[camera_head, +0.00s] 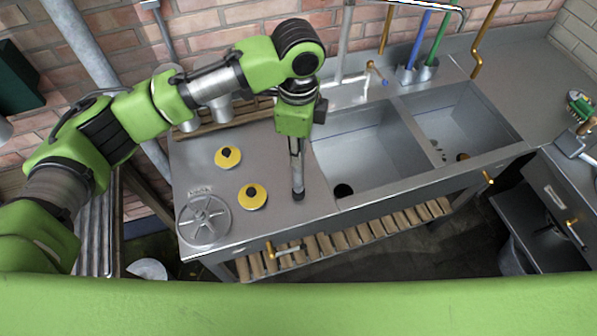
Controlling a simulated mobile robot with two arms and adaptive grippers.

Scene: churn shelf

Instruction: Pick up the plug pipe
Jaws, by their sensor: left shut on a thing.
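My left gripper (296,142) reaches down from the green arm, just left of the left sink basin. It is shut on the plug pipe (298,178), a slim grey upright tube with a dark lower end. The pipe's lower end shows against the steel counter (240,215); I cannot tell whether it touches it. The pipe's top is hidden by the gripper. My right gripper is not in view.
Two yellow discs with black knobs (228,157) (252,196) and a round grey spoked wheel (203,220) lie on the counter at left. Two sink basins (365,150) (462,125) are at right. A faucet (375,70) stands behind. A green brush (581,104) lies far right.

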